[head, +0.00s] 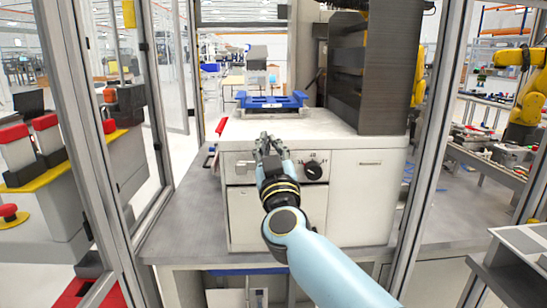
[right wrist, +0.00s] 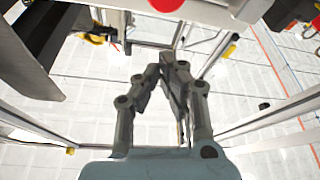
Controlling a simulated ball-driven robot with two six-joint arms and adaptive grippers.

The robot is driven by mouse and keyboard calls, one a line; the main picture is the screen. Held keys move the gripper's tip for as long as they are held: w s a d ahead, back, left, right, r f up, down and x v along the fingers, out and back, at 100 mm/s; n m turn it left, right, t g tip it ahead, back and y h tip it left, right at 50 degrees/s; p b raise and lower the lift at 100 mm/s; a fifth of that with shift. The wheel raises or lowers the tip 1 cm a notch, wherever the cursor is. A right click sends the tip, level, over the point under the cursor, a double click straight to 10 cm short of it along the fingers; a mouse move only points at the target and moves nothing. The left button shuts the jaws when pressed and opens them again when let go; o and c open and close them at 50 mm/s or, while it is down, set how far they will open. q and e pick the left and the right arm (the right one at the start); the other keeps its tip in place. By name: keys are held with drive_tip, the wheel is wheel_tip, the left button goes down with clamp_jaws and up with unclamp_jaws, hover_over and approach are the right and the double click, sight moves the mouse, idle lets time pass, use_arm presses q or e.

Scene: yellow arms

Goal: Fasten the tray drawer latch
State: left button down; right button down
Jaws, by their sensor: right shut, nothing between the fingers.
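A white cabinet (head: 361,205) stands ahead, with a drawer front panel (head: 270,218) below a strip holding a black dial (head: 312,171). I cannot tell for certain which part is the drawer latch. My right gripper (head: 267,140) is in front of the cabinet's upper front edge, left of the dial, and hides part of the strip. In the right wrist view its fingers (right wrist: 168,72) are together and empty. My left gripper is out of view.
A blue tray-like fixture (head: 271,101) sits on the cabinet top. A dark machine housing (head: 367,75) rises at the right. Metal frame posts (head: 430,130) flank the opening on both sides. A grey table (head: 180,225) carries the cabinet, with bare surface at left.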

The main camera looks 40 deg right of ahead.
drive_tip(key=shift+w+d+f+b, duration=0.1)
drive_tip(key=shift+d+f+b, duration=0.15)
drive_tip(key=shift+f, duration=0.35)
drive_tip(key=shift+s+d+f+b, duration=0.15)
drive_tip(key=shift+f+b, duration=0.25)
drive_tip(key=shift+f, duration=0.25)
drive_tip(key=shift+w+d+f+b, duration=0.2)
drive_tip(key=shift+f+b, duration=0.1)
drive_tip(key=shift+f, duration=0.3)
drive_tip(key=shift+d, duration=0.1)
